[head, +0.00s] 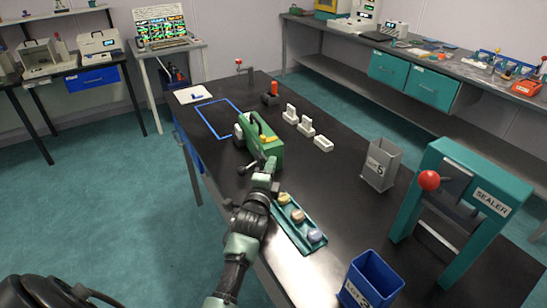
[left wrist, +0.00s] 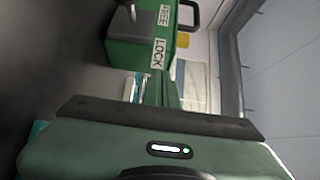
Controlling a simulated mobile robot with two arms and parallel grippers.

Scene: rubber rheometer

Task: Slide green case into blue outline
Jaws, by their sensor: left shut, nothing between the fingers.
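The green case (head: 264,145) stands on the black bench with a black handle on top, a yellow part and a lever on its near side. The blue outline (head: 206,122) is drawn on the bench just beyond and left of the case; the case's far left end is close to its near corner. My left gripper (head: 271,167) is shut and empty at the near end of the case; I cannot tell whether it touches. In the left wrist view the case (left wrist: 135,52) shows LOCK and FREE labels ahead of the gripper (left wrist: 160,92). My right gripper is not in view.
A green tray (head: 291,239) with several round samples lies near my left wrist. White blocks (head: 305,126) stand right of the case. A grey bin (head: 380,164), a blue bin (head: 370,282) and the teal sealer (head: 480,170) are further right. A white sheet (head: 193,95) lies beyond the outline.

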